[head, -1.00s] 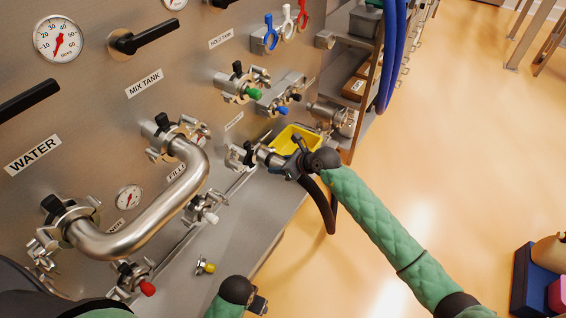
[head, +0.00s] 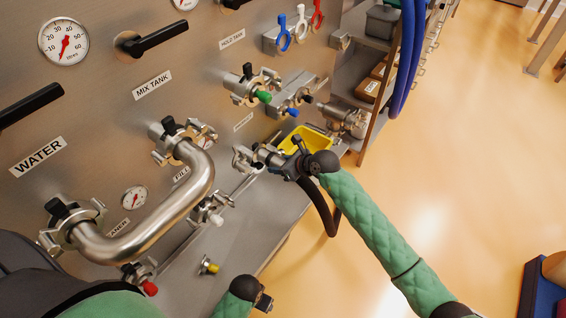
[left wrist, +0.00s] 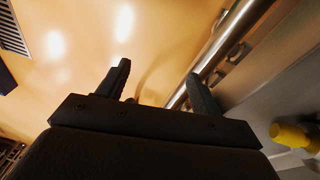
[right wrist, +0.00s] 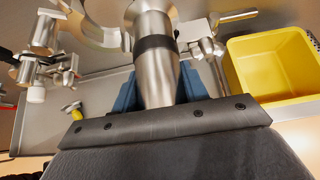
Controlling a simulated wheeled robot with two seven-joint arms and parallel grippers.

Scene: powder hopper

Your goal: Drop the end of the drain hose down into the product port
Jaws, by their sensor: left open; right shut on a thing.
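My right gripper (head: 297,166) is shut on the metal end of the drain hose (right wrist: 155,75), a steel tube with a dark band. The dark hose (head: 328,210) hangs in a curve below that gripper. In the head view the tube's tip lies close to a clamped fitting (head: 243,158) low on the steel panel; I cannot tell whether they touch.
A yellow bin (right wrist: 270,65) stands right beside the held tube. A bent steel pipe (head: 150,215) joins two panel fittings at left. A small yellow-tipped fitting (head: 208,266) lies on the steel ledge (head: 238,235). Blue hoses (head: 405,60) hang by a shelf; open floor lies right.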

